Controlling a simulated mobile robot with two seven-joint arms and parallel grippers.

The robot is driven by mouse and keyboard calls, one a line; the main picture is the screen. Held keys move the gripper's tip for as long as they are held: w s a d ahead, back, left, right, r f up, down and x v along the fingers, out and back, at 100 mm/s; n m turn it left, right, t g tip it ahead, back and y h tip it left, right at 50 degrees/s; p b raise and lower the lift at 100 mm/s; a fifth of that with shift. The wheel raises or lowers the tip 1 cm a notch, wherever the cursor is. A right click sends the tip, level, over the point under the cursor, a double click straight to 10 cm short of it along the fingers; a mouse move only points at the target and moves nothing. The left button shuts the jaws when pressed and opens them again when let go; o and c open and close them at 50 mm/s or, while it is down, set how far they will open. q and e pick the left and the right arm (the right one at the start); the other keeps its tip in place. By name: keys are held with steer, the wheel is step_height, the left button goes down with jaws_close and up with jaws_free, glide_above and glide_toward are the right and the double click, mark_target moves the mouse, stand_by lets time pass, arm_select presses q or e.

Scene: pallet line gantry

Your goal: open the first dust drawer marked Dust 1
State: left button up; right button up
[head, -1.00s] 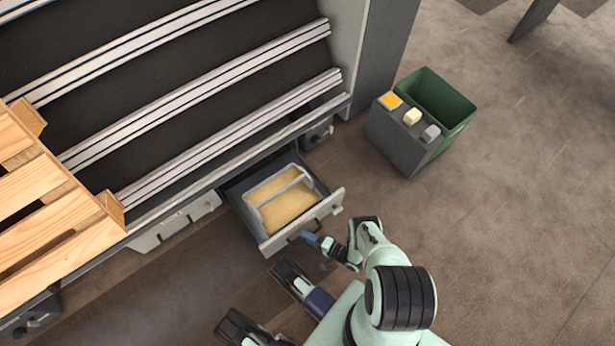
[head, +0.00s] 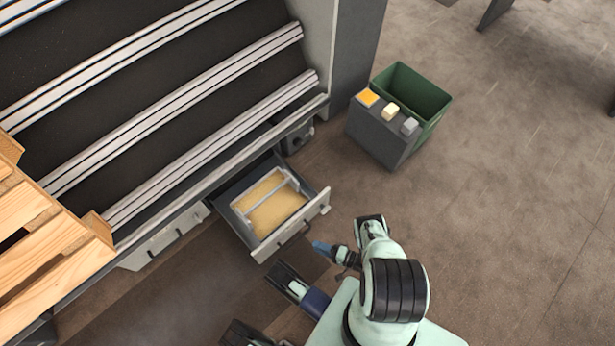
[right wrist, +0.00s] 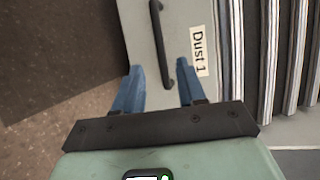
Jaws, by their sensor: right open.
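The dust drawer (head: 293,229) stands pulled out from under the machine in the head view, with a tray of tan dust (head: 275,212) inside. In the right wrist view the drawer front (right wrist: 194,22) carries a "Dust 1" label (right wrist: 199,52) and a dark bar handle (right wrist: 161,45). My right gripper (head: 322,247) is just outside the drawer front. Its blue fingers (right wrist: 158,70) are open, one to each side of the handle's near end in the wrist picture; the head view shows them a little clear of the front.
A grey box (head: 380,137) with orange, cream and grey buttons stands beside a green bin (head: 425,95) to the right. A wooden pallet (head: 40,230) lies on the rails at left. The floor on the right is open.

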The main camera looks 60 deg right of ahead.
steer(key=shift+v, duration=1.85)
